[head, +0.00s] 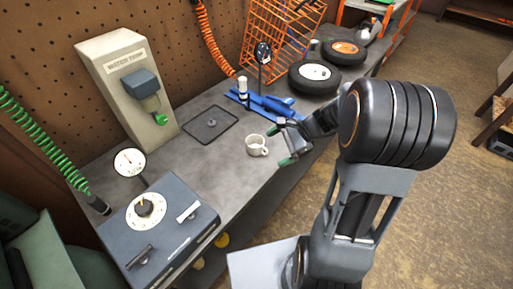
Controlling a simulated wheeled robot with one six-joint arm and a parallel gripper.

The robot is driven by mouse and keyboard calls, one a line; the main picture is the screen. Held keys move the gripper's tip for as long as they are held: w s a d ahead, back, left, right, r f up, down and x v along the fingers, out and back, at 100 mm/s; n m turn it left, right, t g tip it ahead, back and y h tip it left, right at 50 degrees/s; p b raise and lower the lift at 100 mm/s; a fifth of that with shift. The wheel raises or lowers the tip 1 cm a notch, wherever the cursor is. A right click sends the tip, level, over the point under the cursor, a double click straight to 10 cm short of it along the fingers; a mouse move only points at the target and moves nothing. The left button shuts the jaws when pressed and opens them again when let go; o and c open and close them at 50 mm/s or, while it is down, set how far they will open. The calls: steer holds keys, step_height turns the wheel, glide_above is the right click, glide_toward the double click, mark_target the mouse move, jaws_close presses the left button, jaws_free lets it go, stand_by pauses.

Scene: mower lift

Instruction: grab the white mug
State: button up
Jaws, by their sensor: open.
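The white mug (255,146) stands upright on the grey workbench (222,172), near its front edge, with its handle towards the right. My gripper (279,145) is open, just right of the mug in the head view. Its two fingers, with green-tinted tips, point left towards the mug. One fingertip shows above and right of the mug and the other below and right of it. The jaws look empty. I cannot tell from this one view how far the fingertips are from the mug.
A blue stand (262,104) and black wheels (313,76) are behind. A dark control box (158,222) with a dial sits nearer. The bench between box and mug is clear.

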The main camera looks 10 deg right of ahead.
steer(key=w+d+f+m+t+y, duration=0.2)
steer(key=w+d+f+m+t, duration=0.35)
steer(key=d+m, duration=0.2)
steer(key=m, duration=0.2)
glide_toward(248, 142)
steer(key=shift+n+y, duration=0.25)
steer(key=shift+y, duration=0.05)
steer(key=shift+p+x, duration=0.95)
steer(key=shift+x, duration=1.75)
steer(key=shift+d, duration=0.1)
steer(key=shift+c, duration=0.5)
steer(key=c, duration=0.9)
